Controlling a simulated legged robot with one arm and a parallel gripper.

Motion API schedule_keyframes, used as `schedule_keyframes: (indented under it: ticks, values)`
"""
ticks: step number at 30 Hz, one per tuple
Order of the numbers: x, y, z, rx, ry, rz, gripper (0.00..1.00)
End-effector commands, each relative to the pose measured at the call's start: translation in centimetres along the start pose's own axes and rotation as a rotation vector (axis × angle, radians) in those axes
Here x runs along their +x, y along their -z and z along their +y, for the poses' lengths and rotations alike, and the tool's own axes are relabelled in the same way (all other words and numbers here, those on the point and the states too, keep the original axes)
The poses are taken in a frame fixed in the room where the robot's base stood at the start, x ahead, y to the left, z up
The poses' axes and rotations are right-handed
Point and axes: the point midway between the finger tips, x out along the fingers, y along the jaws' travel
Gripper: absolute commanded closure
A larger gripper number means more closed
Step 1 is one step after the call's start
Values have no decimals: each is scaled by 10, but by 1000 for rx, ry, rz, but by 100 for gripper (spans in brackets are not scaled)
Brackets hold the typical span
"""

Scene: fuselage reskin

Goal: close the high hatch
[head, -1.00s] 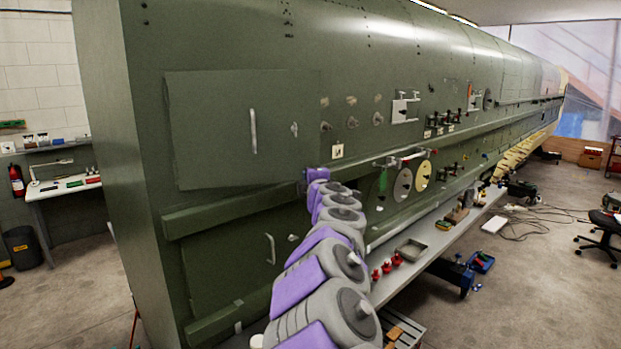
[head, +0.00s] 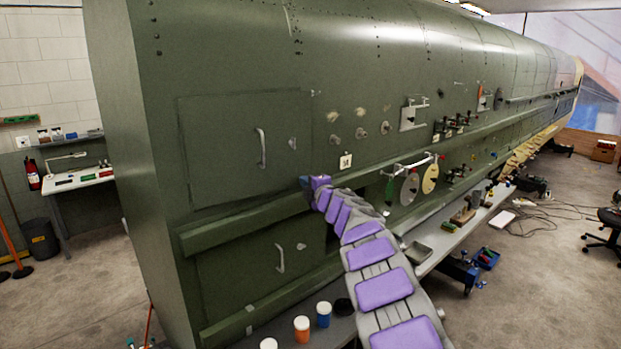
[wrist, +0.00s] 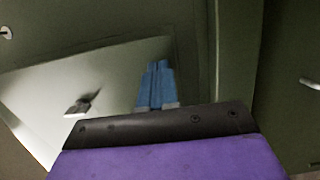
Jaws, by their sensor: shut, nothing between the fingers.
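The high hatch (head: 230,160) is the upper square green panel on the near end of the green fuselage. It has a pale vertical handle (head: 262,147) and a small latch (head: 292,142) to the handle's right. It looks flush or nearly flush in the head view; a small gap cannot be ruled out. My gripper (head: 305,183) is just below the hatch's lower right corner, close to the fuselage. In the wrist view its blue fingers (wrist: 156,85) are together and empty. Whether they touch the fuselage cannot be told.
A lower hatch (head: 240,263) with its own handle sits beneath a horizontal green rail (head: 240,228). A protruding bar fixture (head: 412,166) and two discs are right of my gripper. Several jars, including an orange-labelled one (head: 301,328), stand on the bench below.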

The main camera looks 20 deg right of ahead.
Motion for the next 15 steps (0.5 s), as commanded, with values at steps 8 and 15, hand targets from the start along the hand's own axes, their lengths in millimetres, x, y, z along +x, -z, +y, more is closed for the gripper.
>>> schedule_keyframes:
  ticks: [8,15]
  values:
    - [16,1,3,0,-2,2,100]
    - [22,0,0,2,0,1,100]
